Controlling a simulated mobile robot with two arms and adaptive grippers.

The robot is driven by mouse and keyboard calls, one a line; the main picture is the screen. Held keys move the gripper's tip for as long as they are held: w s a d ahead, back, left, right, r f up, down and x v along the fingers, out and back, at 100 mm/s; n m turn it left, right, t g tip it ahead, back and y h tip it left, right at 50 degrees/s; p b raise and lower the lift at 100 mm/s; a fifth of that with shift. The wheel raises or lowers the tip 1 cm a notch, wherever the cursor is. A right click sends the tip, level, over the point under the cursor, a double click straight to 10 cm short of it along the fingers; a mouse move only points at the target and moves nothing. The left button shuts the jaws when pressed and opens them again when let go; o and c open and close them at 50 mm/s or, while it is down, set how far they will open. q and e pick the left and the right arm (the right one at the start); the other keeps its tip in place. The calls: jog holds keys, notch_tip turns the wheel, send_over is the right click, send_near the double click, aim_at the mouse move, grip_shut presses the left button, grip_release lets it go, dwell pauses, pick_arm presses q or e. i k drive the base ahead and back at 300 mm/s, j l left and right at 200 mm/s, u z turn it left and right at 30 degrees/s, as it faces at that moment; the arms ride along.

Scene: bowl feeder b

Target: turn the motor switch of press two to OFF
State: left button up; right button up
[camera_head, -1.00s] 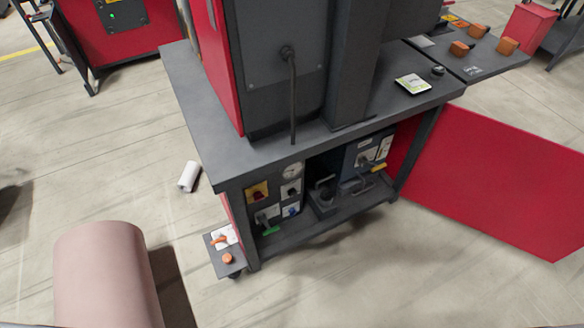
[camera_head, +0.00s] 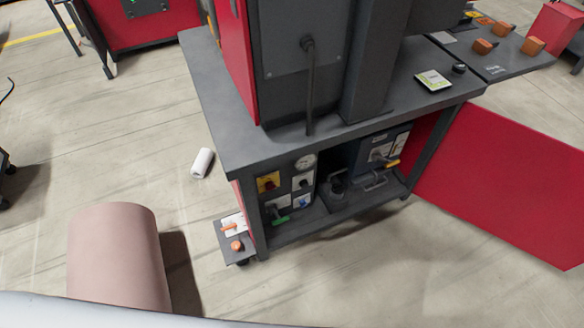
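The press stands on a dark grey bench (camera_head: 225,125). A green handle (camera_head: 280,220) sits below the yellow plate. Neither of my grippers is in view.
A red door panel (camera_head: 500,185) stands open on the right. A small shelf (camera_head: 240,254) with orange controls juts out at the bench's front left corner. A pink cylinder (camera_head: 118,260) stands at lower left, and a white roll (camera_head: 202,163) lies on the floor. Floor before the bench is clear.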

aim_at(269, 186)
jog(key=i+l, duration=0.1)
jog(key=l, duration=0.75)
jog(key=k+l+z, duration=0.15)
jog(key=l, duration=0.3)
